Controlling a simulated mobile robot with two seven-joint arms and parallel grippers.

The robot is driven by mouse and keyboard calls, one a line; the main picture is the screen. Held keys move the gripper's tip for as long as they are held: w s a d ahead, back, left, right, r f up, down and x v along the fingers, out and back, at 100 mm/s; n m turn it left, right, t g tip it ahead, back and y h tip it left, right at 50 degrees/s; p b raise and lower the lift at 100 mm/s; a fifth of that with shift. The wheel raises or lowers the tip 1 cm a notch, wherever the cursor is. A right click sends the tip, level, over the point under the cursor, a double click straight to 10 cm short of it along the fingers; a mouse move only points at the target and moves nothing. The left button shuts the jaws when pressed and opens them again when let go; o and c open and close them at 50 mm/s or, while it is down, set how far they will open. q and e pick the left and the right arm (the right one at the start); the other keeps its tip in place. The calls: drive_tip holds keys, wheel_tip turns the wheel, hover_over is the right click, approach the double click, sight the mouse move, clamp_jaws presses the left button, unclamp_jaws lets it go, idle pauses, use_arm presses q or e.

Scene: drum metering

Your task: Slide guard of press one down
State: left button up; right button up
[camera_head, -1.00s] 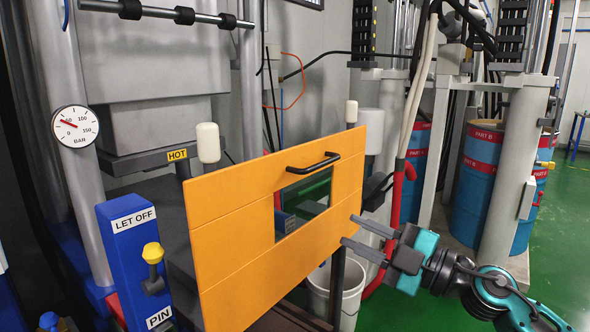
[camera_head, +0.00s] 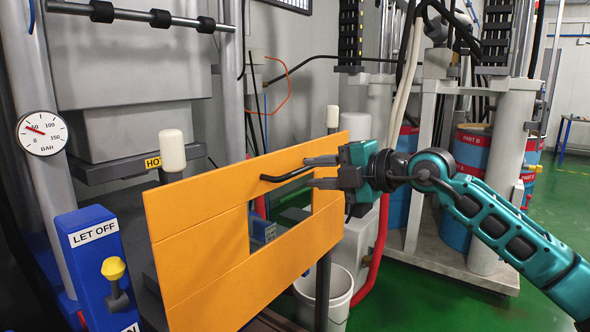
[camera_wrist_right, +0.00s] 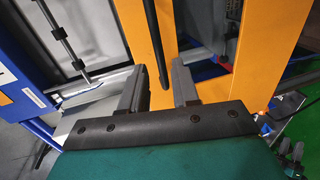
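The orange guard panel (camera_head: 205,245) stands upright in front of the press, with a rectangular window cut in it. Its dark bar handle (camera_head: 284,177) runs along the panel above the window. My right gripper (camera_head: 310,172) is at the right end of the handle, its fingers open above and below it. In the right wrist view the handle (camera_wrist_right: 155,45) runs in between the two fingers (camera_wrist_right: 160,88), with a gap on each side. The handle's right end is partly hidden by the gripper in the head view. My left gripper is not in view.
A blue LET OFF box (camera_head: 92,255) with a yellow knob stands at left, below a pressure gauge (camera_head: 42,133). White-capped posts (camera_head: 172,150) rise behind the guard. A white bucket (camera_head: 338,300) and a red hose (camera_head: 372,265) are below my right arm. Green floor is clear at right.

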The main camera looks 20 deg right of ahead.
sight(298, 173)
drive_tip(key=x, duration=0.5)
drive_tip(key=shift+w+a, duration=0.2)
drive_tip(key=shift+w, duration=0.1)
drive_tip(key=shift+c, duration=0.4)
clamp_jaws()
drive_tip(key=shift+f, duration=0.1)
